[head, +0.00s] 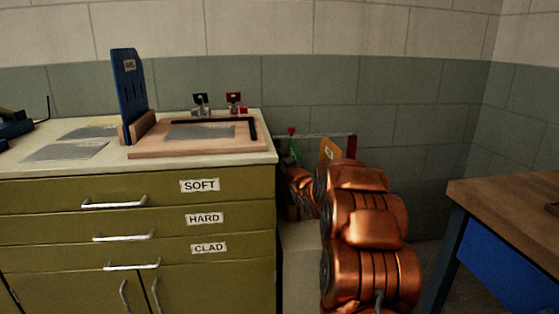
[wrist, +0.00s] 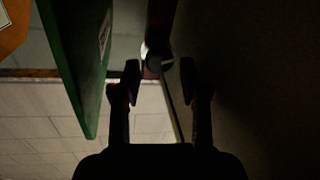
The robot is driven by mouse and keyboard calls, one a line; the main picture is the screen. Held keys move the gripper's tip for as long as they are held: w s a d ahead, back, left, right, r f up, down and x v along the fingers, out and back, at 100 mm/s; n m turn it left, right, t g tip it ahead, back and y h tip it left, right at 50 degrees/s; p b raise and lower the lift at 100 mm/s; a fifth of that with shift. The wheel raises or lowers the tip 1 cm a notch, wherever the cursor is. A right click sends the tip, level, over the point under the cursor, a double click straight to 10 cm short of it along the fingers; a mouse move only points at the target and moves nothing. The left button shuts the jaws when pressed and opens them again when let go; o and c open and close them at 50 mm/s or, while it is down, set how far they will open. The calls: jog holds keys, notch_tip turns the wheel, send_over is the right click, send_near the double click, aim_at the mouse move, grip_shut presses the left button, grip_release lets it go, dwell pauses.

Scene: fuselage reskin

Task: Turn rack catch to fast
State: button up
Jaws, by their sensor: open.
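In the wrist view my gripper (wrist: 160,85) is open, with its two dark fingers apart. A small rounded grey piece (wrist: 156,62), on or in front of a dark reddish bar (wrist: 161,22), shows just beyond the gap between the fingertips. It may be the rack catch, but the picture is too dark to tell its setting or whether a finger touches it. In the head view a small red knob (head: 291,131) stands at the rack's rail (head: 315,136). My copper arm hides the lower rack there, and my fingers cannot be made out.
A green panel (wrist: 78,60) hangs close left of my gripper, with an orange plate (wrist: 12,28) beyond it. A dark surface (wrist: 260,80) fills the right. In the head view an olive cabinet (head: 240,240) stands left of my arm and a wooden-topped bench (head: 515,195) right.

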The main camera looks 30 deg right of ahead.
jog(key=shift+x, duration=1.6)
grip_shut()
jog(key=m+p, duration=0.4)
jog(key=p, duration=0.1)
jog(key=shift+f+m+t+p, duration=0.1)
jog(key=shift+m+t+p, duration=0.2)
jog(key=shift+t+p, duration=0.1)
grip_release()
